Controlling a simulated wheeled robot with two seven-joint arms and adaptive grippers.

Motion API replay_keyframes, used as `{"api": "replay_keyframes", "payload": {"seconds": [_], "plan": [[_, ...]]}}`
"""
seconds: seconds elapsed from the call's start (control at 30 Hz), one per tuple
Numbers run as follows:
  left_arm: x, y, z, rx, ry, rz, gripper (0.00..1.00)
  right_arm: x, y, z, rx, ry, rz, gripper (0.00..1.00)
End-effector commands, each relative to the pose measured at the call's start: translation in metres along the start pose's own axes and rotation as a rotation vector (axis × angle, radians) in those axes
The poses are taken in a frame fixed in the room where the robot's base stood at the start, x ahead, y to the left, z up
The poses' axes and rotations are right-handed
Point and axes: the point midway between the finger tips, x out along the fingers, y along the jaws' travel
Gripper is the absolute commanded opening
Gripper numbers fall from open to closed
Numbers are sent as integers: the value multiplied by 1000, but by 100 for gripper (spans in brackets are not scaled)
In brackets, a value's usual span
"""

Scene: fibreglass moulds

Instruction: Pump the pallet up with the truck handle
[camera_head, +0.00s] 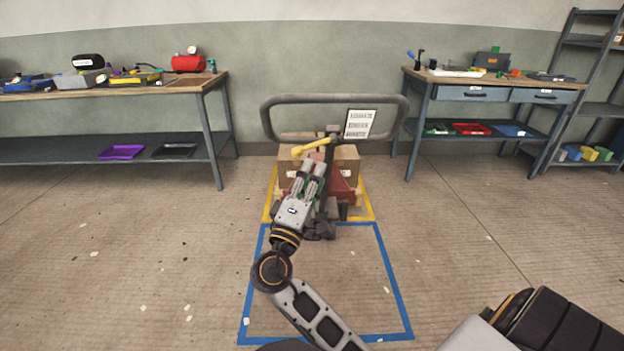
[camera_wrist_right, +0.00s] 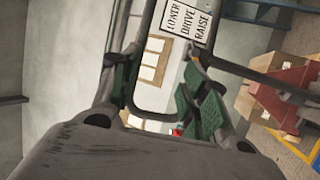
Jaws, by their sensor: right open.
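The truck handle (camera_head: 335,99) is a grey loop standing upright, with a white label plate (camera_head: 359,124). In the right wrist view the plate (camera_wrist_right: 188,20) reads LOWER, DRIVE, RAISE. A yellow lever (camera_head: 313,146) sits below the loop. The red truck body (camera_head: 342,186) is behind the handle's column, with brown boxes (camera_head: 346,158) above it; the pallet is mostly hidden. My right gripper (camera_head: 314,168) is open and empty, just below the yellow lever. Its green-padded fingers (camera_wrist_right: 162,95) have part of the handle's frame between or beyond them; I cannot tell contact. My left gripper is out of view.
Blue tape (camera_head: 391,266) outlines a floor area in front of the truck, and yellow tape (camera_head: 268,203) one around it. Workbenches stand at the left (camera_head: 215,82) and right (camera_head: 420,76), with a shelf rack (camera_head: 602,108) far right.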

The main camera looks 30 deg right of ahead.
Motion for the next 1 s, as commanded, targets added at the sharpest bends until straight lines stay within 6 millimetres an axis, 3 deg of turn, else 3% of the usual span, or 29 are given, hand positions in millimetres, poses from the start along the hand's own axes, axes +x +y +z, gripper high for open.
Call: {"api": "replay_keyframes", "payload": {"seconds": [0.27, 0.7, 1.0], "plan": [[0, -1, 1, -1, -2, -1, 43, 8, 19, -3, 3, -2, 1, 45], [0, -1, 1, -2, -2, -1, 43, 32, 72, -14, 3, -1, 0, 45], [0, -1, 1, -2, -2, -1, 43, 38, 88, -16, 0, -1, -1, 45]]}}
